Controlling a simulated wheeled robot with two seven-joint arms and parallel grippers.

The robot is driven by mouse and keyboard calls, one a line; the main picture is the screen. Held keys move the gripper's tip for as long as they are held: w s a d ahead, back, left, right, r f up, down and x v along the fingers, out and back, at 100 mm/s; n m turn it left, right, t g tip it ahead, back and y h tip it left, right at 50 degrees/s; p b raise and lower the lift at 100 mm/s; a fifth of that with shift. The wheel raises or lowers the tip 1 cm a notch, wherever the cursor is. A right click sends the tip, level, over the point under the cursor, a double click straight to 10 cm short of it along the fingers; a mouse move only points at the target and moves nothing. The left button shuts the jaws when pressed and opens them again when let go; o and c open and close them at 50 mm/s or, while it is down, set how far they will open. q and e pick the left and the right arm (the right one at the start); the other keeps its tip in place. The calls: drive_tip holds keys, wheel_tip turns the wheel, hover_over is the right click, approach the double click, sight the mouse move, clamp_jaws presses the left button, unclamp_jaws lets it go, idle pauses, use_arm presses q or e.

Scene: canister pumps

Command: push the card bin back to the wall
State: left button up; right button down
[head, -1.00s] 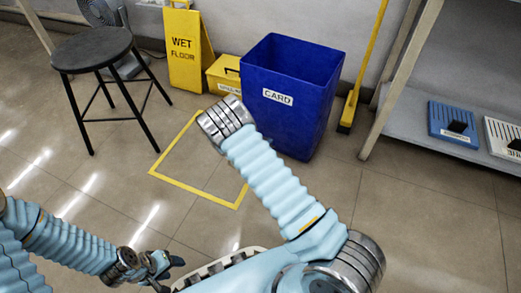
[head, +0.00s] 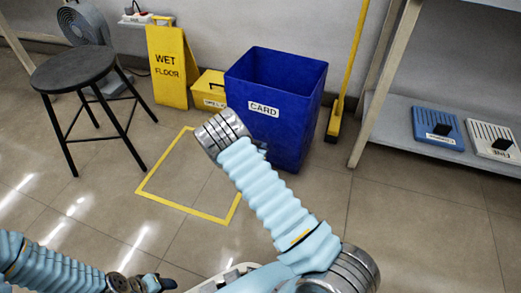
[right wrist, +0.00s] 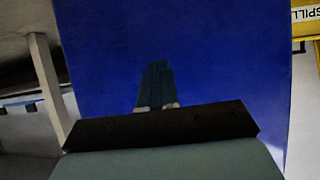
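The card bin (head: 292,122) is a tall, open blue bin with a white CARD label. It stands upright on the tiles near the wall, behind and right of a yellow floor outline (head: 180,208). In the right wrist view, its blue face (right wrist: 220,65) fills most of the picture. My right gripper (right wrist: 157,65) has its dark fingers together, pointing at that face; I cannot tell whether they touch. In the head view, my right arm covers most of this gripper and the bin's lower left. My left gripper (head: 152,282) is low at the left, away from the bin, its fingers unclear.
A yellow wet-floor sign (head: 167,68) and a yellow spill box (head: 208,90) stand left of the bin. A broom (head: 335,122) and a shelf (head: 395,115) are to its right. A black stool (head: 75,70) stands left. The front right floor is clear.

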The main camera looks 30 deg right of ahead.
sight(267, 139)
drive_tip(key=shift+w+d+b, duration=0.35)
drive_tip(key=shift+w+d, duration=0.2)
drive_tip(key=shift+d, duration=0.25)
drive_tip(key=shift+w+d+b, duration=0.35)
drive_tip(key=shift+w+d, duration=0.2)
drive_tip(key=shift+d, duration=0.25)
drive_tip(key=shift+d+r, duration=0.1)
drive_tip(key=shift+w+d, duration=0.75)
drive_tip(key=shift+d, duration=0.25)
drive_tip(key=shift+w+d, duration=0.7)
drive_tip(key=shift+d, duration=0.3)
drive_tip(key=shift+w+d, duration=0.7)
drive_tip(key=shift+d, duration=0.35)
drive_tip(key=shift+w+d, duration=0.7)
drive_tip(key=shift+d, duration=0.4)
drive_tip(key=shift+w+d, duration=0.7)
drive_tip(key=shift+d, duration=0.3)
drive_tip(key=shift+w+d, duration=0.7)
drive_tip(key=shift+d, duration=0.25)
